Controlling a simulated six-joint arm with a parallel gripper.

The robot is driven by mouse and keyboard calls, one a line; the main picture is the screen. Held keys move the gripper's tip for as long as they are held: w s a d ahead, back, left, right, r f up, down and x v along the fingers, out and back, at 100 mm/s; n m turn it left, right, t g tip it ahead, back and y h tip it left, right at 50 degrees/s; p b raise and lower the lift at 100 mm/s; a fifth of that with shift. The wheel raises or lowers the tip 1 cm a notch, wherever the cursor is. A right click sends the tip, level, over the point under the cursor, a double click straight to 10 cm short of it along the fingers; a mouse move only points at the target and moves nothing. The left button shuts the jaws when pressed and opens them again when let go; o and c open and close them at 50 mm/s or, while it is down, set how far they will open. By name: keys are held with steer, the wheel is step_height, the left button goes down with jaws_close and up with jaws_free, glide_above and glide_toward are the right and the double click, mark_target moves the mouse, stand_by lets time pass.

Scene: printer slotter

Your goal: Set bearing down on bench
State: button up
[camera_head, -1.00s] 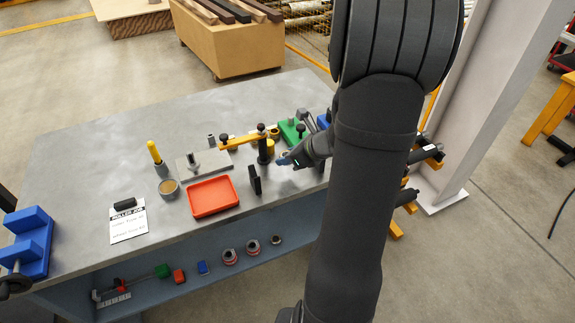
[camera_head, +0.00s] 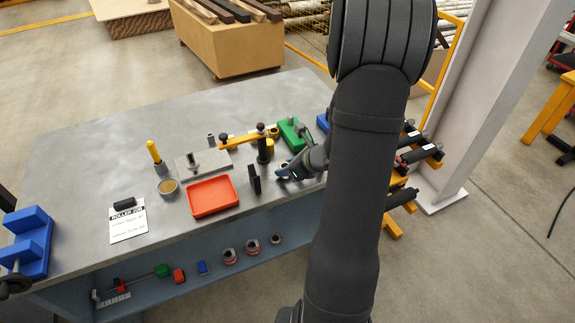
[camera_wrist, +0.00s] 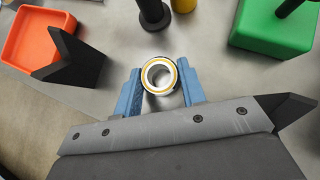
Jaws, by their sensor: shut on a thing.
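The bearing (camera_wrist: 160,76) is a small ring with a pale metal rim, an orange-yellow band and a dark centre hole, seen from above in the wrist view. My gripper (camera_wrist: 160,84) is shut on it, with one blue finger on each side. In the head view my gripper (camera_head: 284,174) is low over the right part of the grey bench (camera_head: 100,130), just right of a black notched block; the bearing cannot be made out there. Whether the bearing touches the bench top cannot be told.
The black notched block (camera_wrist: 75,58) and red tray (camera_wrist: 38,30) are left of my gripper. A black post (camera_wrist: 153,14) stands just beyond the bearing, and a green block (camera_wrist: 270,30) is at the upper right. Bare bench lies around the bearing.

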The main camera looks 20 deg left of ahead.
steer(key=shift+f, duration=0.25)
steer(key=o, duration=1)
steer(key=shift+r, duration=0.1)
steer(key=shift+r, duration=0.3)
steer(key=v, duration=1.2)
steer(key=shift+r, duration=0.25)
steer(key=shift+f, duration=0.1)
